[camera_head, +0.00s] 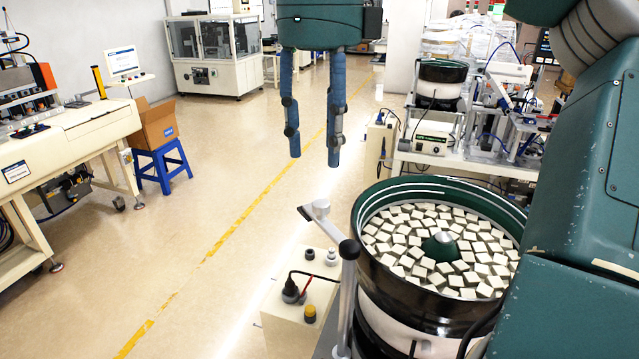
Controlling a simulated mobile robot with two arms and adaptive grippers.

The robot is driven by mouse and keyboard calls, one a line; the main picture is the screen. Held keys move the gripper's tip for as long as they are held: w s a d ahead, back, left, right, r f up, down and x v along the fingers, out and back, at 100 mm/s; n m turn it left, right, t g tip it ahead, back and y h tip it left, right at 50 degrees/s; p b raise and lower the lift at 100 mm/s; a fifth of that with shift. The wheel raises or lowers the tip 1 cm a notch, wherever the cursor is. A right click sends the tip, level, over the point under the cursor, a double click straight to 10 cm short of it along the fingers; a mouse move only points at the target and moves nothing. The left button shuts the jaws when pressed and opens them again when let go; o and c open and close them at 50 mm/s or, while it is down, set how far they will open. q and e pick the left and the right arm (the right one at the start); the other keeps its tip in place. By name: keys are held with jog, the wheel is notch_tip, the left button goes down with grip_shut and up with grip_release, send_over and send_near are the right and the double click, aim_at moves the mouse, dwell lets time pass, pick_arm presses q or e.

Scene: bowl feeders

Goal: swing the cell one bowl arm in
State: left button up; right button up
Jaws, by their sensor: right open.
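A grey bowl arm (346,295) with a black ball knob (349,249) stands at the near left side of a black and green bowl feeder (437,313). A grey link (320,210) with a dark end piece points out to the left, away from the bowl; how it joins the knobbed part is not clear. The bowl holds many pale square parts around a dark green centre cone. My right gripper (314,158) hangs from the top centre, its two blue fingers apart and empty, above and to the left of the bowl in the picture. My left gripper is not in view.
A pale control box (300,312) with knobs and a red-black plug stands left of the bowl. Another feeder (440,80) and bench equipment stand behind at right. A blue stool (162,165) with a cardboard box stands at left. The floor between is clear.

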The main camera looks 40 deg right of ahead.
jog(key=p, duration=0.1)
send_over(321, 203)
jog(key=f, duration=0.4)
jog(key=shift+s+f, duration=0.25)
jog(key=shift+f, duration=0.15)
jog(key=f, duration=0.1)
jog(key=f+p, duration=0.1)
jog(key=f, duration=0.2)
jog(key=shift+w+f, duration=0.15)
jog(key=shift+w, duration=0.2)
jog(key=shift+f, duration=0.1)
jog(key=shift+s, duration=0.15)
jog(key=shift+c, duration=0.2)
jog(key=c, duration=0.8)
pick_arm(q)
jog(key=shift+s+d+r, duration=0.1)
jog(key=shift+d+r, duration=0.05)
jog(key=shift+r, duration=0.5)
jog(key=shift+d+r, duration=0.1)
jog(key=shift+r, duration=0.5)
pick_arm(e)
grip_shut()
